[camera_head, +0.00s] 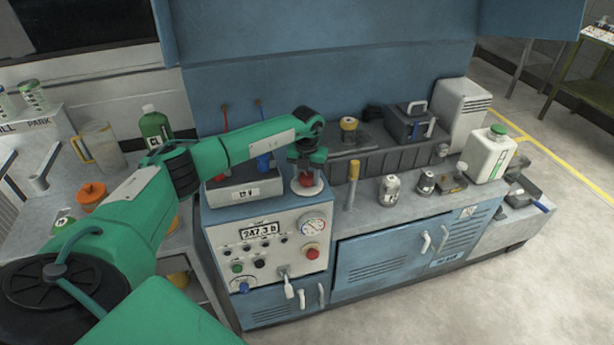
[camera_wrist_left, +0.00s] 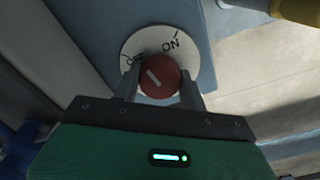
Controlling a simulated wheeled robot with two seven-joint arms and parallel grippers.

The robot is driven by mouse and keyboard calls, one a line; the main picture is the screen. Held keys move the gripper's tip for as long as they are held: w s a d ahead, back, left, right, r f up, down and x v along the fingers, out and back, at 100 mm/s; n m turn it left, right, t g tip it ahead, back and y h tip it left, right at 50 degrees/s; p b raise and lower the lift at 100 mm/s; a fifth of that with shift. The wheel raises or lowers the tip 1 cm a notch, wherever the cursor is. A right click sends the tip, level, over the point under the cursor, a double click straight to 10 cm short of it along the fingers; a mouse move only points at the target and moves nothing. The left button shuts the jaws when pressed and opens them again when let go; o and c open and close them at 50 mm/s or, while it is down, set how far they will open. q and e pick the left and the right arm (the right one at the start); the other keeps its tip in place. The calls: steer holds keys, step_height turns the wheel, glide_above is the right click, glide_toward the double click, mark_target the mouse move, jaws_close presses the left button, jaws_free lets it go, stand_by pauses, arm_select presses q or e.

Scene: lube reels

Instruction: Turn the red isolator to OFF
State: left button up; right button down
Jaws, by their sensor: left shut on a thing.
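The red isolator is a round red knob (camera_wrist_left: 160,78) on a white disc (camera_wrist_left: 148,42) marked OFF and ON. Its white line slants, with the upper end toward the OFF label. My left gripper (camera_wrist_left: 160,88) is shut on the knob, one finger on each side. In the head view the left gripper (camera_head: 306,175) points down over the red knob (camera_head: 306,181) on top of the control cabinet. The fingers partly hide the knob and disc there. My right gripper is not in view.
The cabinet front (camera_head: 268,250) has a display, a gauge (camera_head: 313,227), buttons and a tap handle. A grey box (camera_head: 246,190) stands left of the isolator. A brass-coloured upright post (camera_head: 353,172), small cans and a white jug (camera_head: 489,155) stand right of it.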

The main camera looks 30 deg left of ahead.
arm_select(q)
steer(key=n, duration=0.4)
steer(key=shift+r, duration=0.1)
steer(key=shift+n+p, duration=0.3)
steer(key=shift+n, duration=0.9)
steer(key=o, duration=0.9)
steer(key=shift+o, duration=0.4)
